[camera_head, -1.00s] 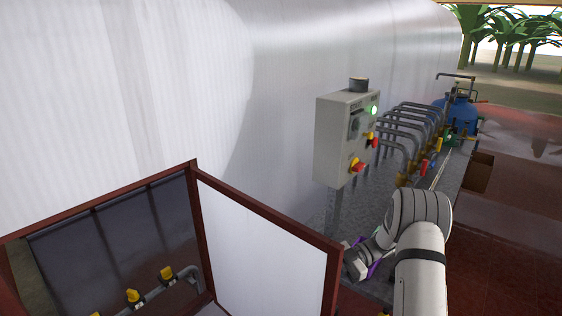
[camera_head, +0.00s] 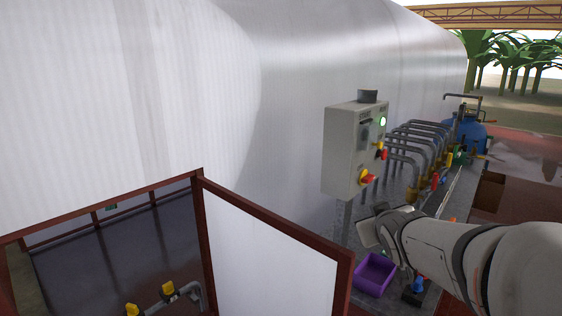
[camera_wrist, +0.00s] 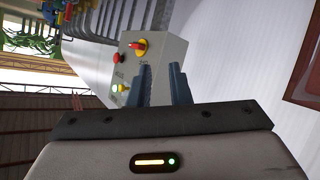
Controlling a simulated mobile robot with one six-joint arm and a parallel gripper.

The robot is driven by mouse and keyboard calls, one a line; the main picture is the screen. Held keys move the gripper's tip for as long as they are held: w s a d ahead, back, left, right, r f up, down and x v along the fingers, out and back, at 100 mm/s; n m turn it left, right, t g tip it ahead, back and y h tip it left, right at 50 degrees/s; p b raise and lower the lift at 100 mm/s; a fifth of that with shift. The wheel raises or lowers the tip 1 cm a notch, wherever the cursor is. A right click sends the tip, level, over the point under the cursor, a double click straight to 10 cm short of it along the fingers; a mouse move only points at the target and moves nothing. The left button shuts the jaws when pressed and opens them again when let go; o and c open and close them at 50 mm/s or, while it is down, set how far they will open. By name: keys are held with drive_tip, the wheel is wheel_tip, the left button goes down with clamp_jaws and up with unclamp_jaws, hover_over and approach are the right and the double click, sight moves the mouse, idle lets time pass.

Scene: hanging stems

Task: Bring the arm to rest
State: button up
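My gripper (camera_wrist: 162,75) shows in the wrist view with its two dark fingers apart and nothing between them. The wrist view is turned on its side. The fingers point toward a grey control box (camera_wrist: 158,62) with red and yellow knobs; I cannot tell the distance. In the head view my arm (camera_head: 455,255) reaches in from the right edge, its wrist end just below the control box (camera_head: 350,150) and above a purple bin (camera_head: 374,274). The fingers cannot be made out in the head view.
A large white tank (camera_head: 300,90) fills the back. A red-framed white panel (camera_head: 270,255) stands open at front left. Several bent grey pipes with valves (camera_head: 425,150) run along the bench toward a blue vessel (camera_head: 465,132). Red floor lies at right.

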drive_tip(key=s+a+f+m+g, duration=0.1)
drive_tip(key=s+a+f+g, duration=0.1)
drive_tip(key=s, duration=0.6)
drive_tip(key=s+a+f+m+g+y, duration=0.1)
drive_tip(key=s+a+f+g, duration=0.1)
drive_tip(key=s+f+g, duration=0.2)
drive_tip(key=s+a+f+m+g, duration=0.1)
drive_tip(key=s+f, duration=0.4)
drive_tip(key=s, duration=0.6)
drive_tip(key=a+g, duration=0.1)
drive_tip(key=g, duration=0.1)
drive_tip(key=shift+s+f+g+b, duration=0.25)
drive_tip(key=shift+s+g+b, duration=0.05)
drive_tip(key=shift+s+b, duration=0.1)
drive_tip(key=shift+a, duration=0.1)
